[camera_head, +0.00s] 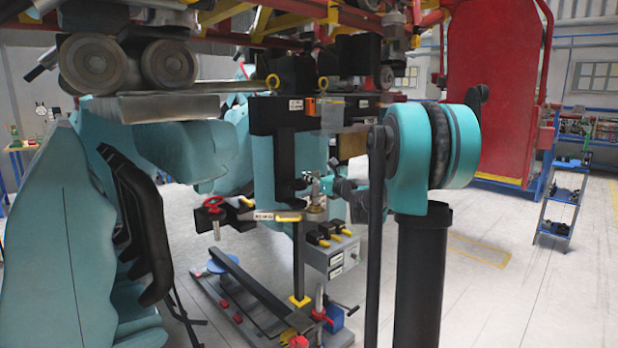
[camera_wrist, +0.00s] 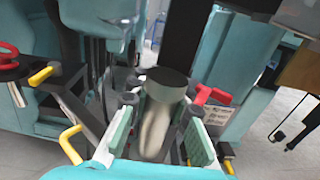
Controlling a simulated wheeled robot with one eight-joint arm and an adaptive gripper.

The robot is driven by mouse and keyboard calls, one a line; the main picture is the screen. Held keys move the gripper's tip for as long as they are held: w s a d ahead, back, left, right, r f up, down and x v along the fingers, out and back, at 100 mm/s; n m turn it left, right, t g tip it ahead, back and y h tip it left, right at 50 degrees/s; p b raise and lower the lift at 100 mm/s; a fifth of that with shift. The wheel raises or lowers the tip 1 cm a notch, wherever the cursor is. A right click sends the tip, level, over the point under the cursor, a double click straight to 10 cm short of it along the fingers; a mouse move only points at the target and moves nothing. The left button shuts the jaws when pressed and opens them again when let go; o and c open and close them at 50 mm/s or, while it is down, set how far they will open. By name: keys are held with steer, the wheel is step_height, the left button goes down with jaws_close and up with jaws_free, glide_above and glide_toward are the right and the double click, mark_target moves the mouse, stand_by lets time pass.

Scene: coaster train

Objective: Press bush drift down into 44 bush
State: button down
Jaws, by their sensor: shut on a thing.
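My gripper (camera_wrist: 159,132) shows in the wrist view with a pale teal pad on each side of a metal cylinder with a dark round end, which I take to be the bush drift (camera_wrist: 158,128). The gripper is shut on it. In the head view my gripper (camera_head: 322,187) is small, at the middle of the frame, beside a dark upright post. A small brass-grey piece (camera_head: 316,209) stands just below it, by a labelled bracket with a yellow edge; I cannot tell whether it is the drift or the 44 bush. The bush is not clearly visible, and the drift's seating cannot be told.
A red handwheel (camera_head: 213,204) is left of the work spot. A grey box (camera_head: 332,255) with dark yellow-tipped handles is just below. Teal seats (camera_head: 75,230) stand at the left, and overhead wheels (camera_head: 93,63) hang above them.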

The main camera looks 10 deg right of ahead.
steer(key=shift+f, duration=1)
stand_by(1.3)
steer(key=c, duration=1.3)
jaws_free()
steer(key=v, duration=1.1)
steer(key=s+a+f+n+g+h, duration=0.2)
steer(key=s+a+f+n+g, duration=0.2)
steer(key=s+f+n, duration=0.45)
steer(key=s+a+f+n+g+h, duration=0.1)
steer(key=s+a+f+n+g, duration=0.25)
steer(key=s+f+n, duration=0.55)
steer(key=s+d+f+n+g+h, duration=0.1)
steer(key=s+d+f+n+h, duration=0.1)
steer(key=s+f+n, duration=0.2)
steer(key=s+d+f+n+g+h, duration=0.1)
steer(key=s+d+f+n+h, duration=0.1)
steer(key=s, duration=0.6)
steer(key=s+d+f+n+g+h, duration=0.1)
steer(key=s+d+f+n+h, duration=0.1)
steer(key=s+f+n, duration=0.4)
steer(key=shift+d+f+h, duration=0.4)
steer(key=shift+d+f, duration=0.15)
steer(key=shift+d, duration=0.15)
